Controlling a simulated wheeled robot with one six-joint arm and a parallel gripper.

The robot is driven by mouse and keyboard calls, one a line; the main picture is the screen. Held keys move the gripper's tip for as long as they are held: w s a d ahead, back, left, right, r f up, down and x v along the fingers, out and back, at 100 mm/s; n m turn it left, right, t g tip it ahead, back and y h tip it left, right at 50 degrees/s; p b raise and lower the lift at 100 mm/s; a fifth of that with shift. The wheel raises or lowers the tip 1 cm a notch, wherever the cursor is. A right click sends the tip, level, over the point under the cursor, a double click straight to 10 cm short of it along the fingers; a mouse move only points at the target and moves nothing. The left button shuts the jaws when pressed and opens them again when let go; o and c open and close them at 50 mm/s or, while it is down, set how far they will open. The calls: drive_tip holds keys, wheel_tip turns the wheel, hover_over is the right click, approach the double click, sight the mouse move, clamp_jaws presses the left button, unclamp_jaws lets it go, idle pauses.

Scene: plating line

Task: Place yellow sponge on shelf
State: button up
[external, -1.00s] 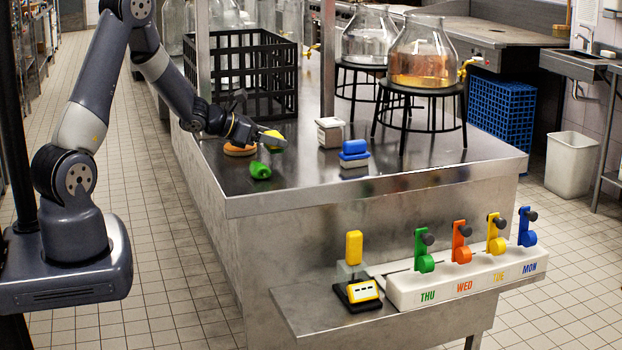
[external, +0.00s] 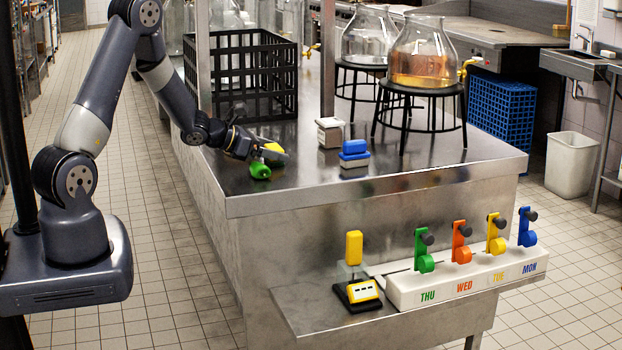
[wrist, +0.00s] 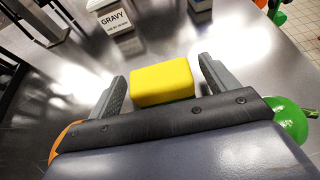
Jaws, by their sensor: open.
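The yellow sponge (external: 273,147) lies on the steel counter, mostly behind my gripper (external: 274,154) in the external view. In the wrist view the yellow sponge (wrist: 162,81) lies between the two grey fingers of my gripper (wrist: 163,76). The fingers are spread, with a gap on each side of the sponge. A thin green layer shows along its lower edge. A low steel shelf (external: 312,318) juts from the front of the counter.
A green object (external: 260,171) lies close by my gripper. An orange round piece (wrist: 60,143) shows at the wrist view's left. A box labelled GRAVY (wrist: 117,21) and a blue-topped block (external: 354,149) stand on the counter. A black crate (external: 262,106) stands behind. The low shelf carries a scale-like device (external: 358,293) and a white rack (external: 408,294).

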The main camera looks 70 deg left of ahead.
drive_tip(key=shift+r, duration=0.15)
drive_tip(key=shift+s+r, duration=0.1)
drive_tip(key=b+v, duration=0.1)
drive_tip(key=v, duration=1)
drive_tip(key=shift+o, duration=0.5)
drive_tip(key=shift+s+r, duration=0.15)
drive_tip(key=shift+s, duration=0.2)
